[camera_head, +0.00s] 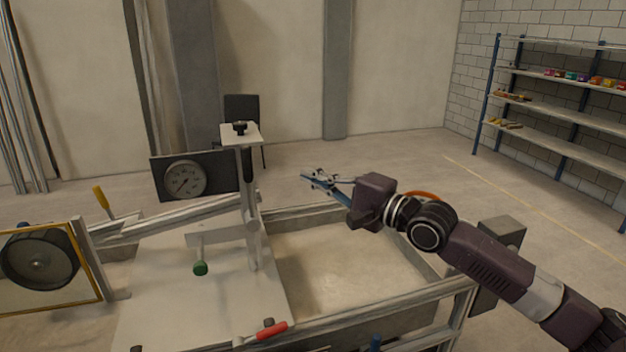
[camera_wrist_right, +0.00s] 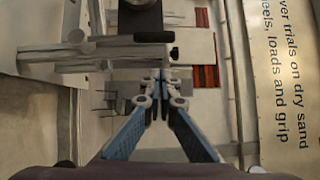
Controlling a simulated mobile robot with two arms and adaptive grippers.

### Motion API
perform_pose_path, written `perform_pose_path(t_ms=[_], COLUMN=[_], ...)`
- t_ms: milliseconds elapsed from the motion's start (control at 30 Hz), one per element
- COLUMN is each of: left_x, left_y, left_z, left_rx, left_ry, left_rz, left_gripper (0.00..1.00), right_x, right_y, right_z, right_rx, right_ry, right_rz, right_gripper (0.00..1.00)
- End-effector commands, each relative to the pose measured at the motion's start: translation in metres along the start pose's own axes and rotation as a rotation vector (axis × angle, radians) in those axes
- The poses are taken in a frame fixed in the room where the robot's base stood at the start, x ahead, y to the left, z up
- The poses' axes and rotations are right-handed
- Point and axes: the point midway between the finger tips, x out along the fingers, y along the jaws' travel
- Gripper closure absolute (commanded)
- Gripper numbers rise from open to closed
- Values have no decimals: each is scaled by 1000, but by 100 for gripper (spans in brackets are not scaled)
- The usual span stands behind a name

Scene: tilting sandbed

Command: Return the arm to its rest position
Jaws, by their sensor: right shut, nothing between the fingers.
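My right arm comes in from the right in the head view and reaches over the sandbed (camera_head: 345,270). My right gripper (camera_head: 306,177) is at its end, above the bed's far side, pointing left. In the right wrist view, the gripper (camera_wrist_right: 160,75) has its blue-grey fingers meeting at the tips, with nothing between them. It is apart from the white post and the dial gauge (camera_head: 185,179) to its left. My left gripper is not in view.
A yellow handle (camera_head: 102,198) and a framed wheel (camera_head: 40,262) stand further left. A shelf rack (camera_head: 560,110) is at the back right.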

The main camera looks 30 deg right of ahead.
Motion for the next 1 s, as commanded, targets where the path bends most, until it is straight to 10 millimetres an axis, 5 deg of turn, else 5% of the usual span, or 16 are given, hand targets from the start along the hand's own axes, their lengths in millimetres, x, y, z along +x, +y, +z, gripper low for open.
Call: perform_pose_path(t_ms=[433, 567, 667, 767, 1000], left_x=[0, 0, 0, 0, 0], left_y=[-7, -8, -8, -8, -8], left_z=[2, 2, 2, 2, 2], left_rx=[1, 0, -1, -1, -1], left_ry=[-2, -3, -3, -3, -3], left_rz=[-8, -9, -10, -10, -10], left_gripper=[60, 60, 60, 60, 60], right_x=[0, 0, -3, -14, -80], right_y=[0, 21, 66, 132, 288], right_z=[0, 7, 22, 47, 122], right_rx=[0, -31, -117, -264, -700], right_ry=[0, -5, -18, -49, -215], right_rz=[1, 37, 121, 247, 587], right_gripper=[100, 100, 100, 100, 100])
